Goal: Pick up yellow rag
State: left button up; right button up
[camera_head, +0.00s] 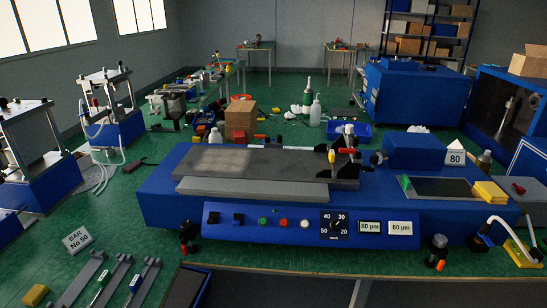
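A folded yellow piece that looks like the yellow rag (490,191) lies on the right end of the blue bench machine (290,215), beside a dark flat plate (443,187). A second flat yellow piece (522,254) lies at the far right, under a white curved tube. A small yellow block (36,294) sits at the lower left. I cannot tell for certain which of these is a rag. Neither of my grippers shows in this view.
A white card marked 80 (455,157) stands behind the dark plate. A grey box (523,190) stands right of the yellow piece. Clamps with orange tips (438,252) sit at the machine's front edge. Metal bars (80,280) lie at the lower left.

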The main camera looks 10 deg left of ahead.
aim_at(492, 194)
jog(key=i+l, duration=0.1)
jog(key=l, duration=0.35)
jog(key=i+l+u, duration=0.15)
jog(key=l, duration=0.7)
jog(key=i+u, duration=0.05)
